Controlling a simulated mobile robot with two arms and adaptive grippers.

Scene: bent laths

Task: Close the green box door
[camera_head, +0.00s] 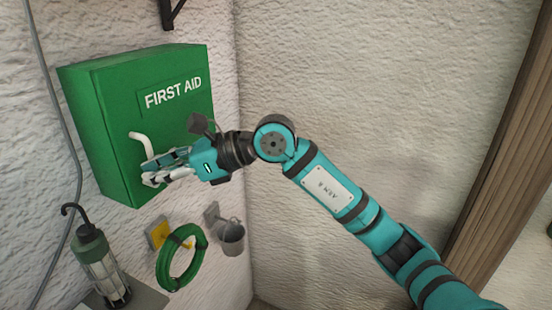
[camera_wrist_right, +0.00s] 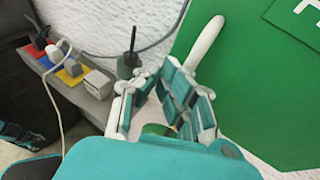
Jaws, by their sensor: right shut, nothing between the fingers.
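The green first aid box (camera_head: 170,125) hangs on the left wall, with "FIRST AID" on its front door. The door looks flush with the box, and I see no gap at its edges. A white handle (camera_head: 141,140) sits at the door's left side; it also shows in the right wrist view (camera_wrist_right: 206,42), beside the green door face (camera_wrist_right: 255,95). My right gripper (camera_head: 149,171) is shut and empty in front of the lower left of the door, just below the handle. Its fingers (camera_wrist_right: 165,88) show in the wrist view. Whether they touch the door is unclear. My left gripper is out of view.
Below the box are a green hose coil (camera_head: 163,265), a grey bucket (camera_head: 232,240) and a caged work lamp (camera_head: 103,268). A grey cable (camera_head: 55,100) runs down the left wall. A wooden post (camera_head: 500,150) stands at right. The right wall (camera_head: 360,70) is bare.

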